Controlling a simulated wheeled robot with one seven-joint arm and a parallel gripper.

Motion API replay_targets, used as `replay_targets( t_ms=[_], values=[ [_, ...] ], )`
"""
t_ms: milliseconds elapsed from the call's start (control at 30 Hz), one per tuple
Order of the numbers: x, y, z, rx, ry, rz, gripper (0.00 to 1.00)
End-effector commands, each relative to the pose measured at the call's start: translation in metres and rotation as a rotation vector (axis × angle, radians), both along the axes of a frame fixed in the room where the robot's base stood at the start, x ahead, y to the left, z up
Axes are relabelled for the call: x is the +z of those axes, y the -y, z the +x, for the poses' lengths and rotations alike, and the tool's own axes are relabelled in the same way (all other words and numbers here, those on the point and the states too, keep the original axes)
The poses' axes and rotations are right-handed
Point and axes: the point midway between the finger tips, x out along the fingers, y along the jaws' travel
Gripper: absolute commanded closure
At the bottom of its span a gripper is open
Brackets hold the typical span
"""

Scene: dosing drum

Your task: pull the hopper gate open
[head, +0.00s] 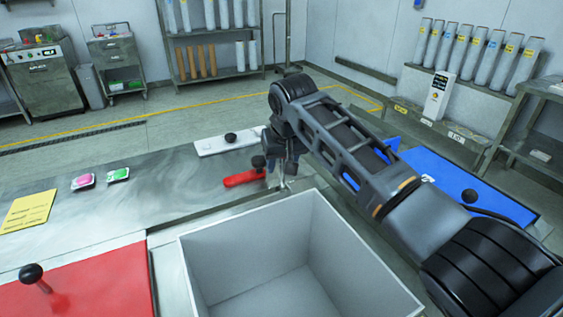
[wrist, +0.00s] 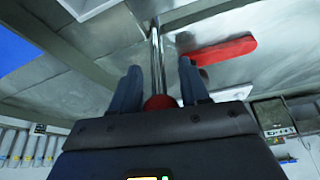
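My gripper (head: 286,172) is low over the steel bench, behind the grey open bin. In the wrist view my gripper (wrist: 160,82) has its two fingers apart, one on each side of a chrome rod (wrist: 157,55). A red ball (wrist: 160,102) at the rod's end sits between the fingers near the palm; I cannot tell whether they touch it. A red handle-like bar (head: 243,178) lies just left of the gripper; it also shows in the wrist view (wrist: 222,50). A black knob (head: 258,162) stands beside this bar. No part is clearly marked as the hopper gate.
The grey bin (head: 240,222) stands in front of my gripper. A white plate (head: 212,146), a red plate (head: 100,282) and a blue plate (head: 450,180) each bear a black knob. Pink (head: 82,182) and green (head: 118,174) buttons and a yellow sheet (head: 28,211) are left.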

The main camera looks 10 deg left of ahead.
Motion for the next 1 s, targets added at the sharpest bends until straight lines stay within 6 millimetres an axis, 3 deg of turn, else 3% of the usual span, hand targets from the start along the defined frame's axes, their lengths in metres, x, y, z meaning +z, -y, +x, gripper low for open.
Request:
replay_targets(
  t_ms=[467,767,1000],
  values=[
    [0.000,0.000,0.000,0.000,0.000,0.000,1.00],
    [0.000,-0.002,-0.001,0.000,-0.001,0.000,1.00],
    [0.000,-0.025,-0.011,0.004,-0.002,0.001,1.00]
  ],
)
